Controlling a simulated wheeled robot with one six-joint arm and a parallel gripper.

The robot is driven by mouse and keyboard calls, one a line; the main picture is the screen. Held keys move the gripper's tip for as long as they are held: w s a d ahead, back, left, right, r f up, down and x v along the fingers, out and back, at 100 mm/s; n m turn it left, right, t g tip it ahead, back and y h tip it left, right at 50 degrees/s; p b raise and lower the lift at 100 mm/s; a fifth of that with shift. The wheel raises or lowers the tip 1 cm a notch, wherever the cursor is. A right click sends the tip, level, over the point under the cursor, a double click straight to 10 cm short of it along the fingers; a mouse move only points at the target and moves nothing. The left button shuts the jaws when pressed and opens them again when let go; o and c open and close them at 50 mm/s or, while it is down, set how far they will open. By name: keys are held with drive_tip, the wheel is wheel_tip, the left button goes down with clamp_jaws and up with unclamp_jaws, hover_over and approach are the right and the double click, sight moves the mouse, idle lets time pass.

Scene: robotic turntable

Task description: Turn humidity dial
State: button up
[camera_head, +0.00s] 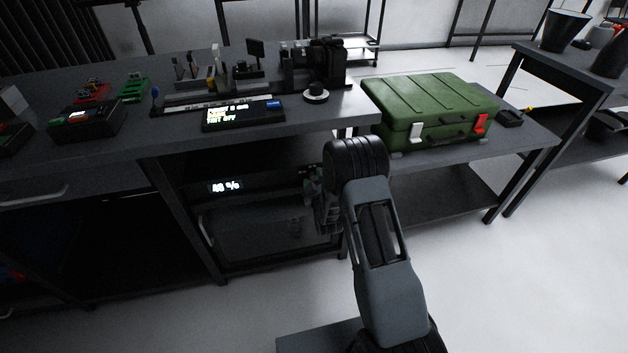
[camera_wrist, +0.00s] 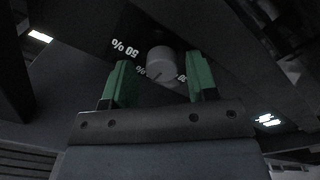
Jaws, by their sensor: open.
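The humidity dial (camera_wrist: 162,59) is a round grey knob on a dark panel in the wrist view. Upside-down percent markings, including "50 %", are printed around it. My gripper (camera_wrist: 158,74) is open, with one green fingertip to each side of the dial in the picture. Gaps show between the knob and both fingers; how deep the fingers reach is unclear. In the head view my gripper (camera_head: 316,195) is at the right end of the cabinet's front panel, and my arm and gripper hide the dial. A lit display (camera_head: 225,187) on that panel reads about 48 %.
The bench top (camera_head: 340,108) overhangs the panel, with a lit screen (camera_head: 243,116) and a round black knob (camera_head: 315,92) on it. A closed cabinet door (camera_head: 265,232) is below the panel. A green case (camera_head: 430,108) stands on the lower table to the right.

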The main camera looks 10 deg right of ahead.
drive_tip(key=shift+a+f, duration=0.1)
drive_tip(key=m+p, duration=0.1)
drive_tip(key=p, duration=0.1)
drive_tip(key=m+p, duration=0.1)
drive_tip(key=m, duration=0.1)
drive_tip(key=m+p, duration=0.2)
drive_tip(key=shift+r+p, duration=0.3)
drive_tip(key=shift+r, duration=0.05)
drive_tip(key=m+p, duration=0.6)
drive_tip(key=m, duration=0.1)
drive_tip(key=s, duration=1.4)
drive_tip(key=w+r+g+p, duration=0.4)
drive_tip(key=w+r+g, duration=0.15)
drive_tip(key=r, duration=0.75)
drive_tip(key=s+r+n+g+p, duration=0.2)
drive_tip(key=s+r+g+p, duration=0.2)
drive_tip(key=r, duration=1.1)
drive_tip(key=shift+s+a+y, duration=0.2)
drive_tip(key=shift+s+y, duration=0.1)
drive_tip(key=shift+s, duration=0.35)
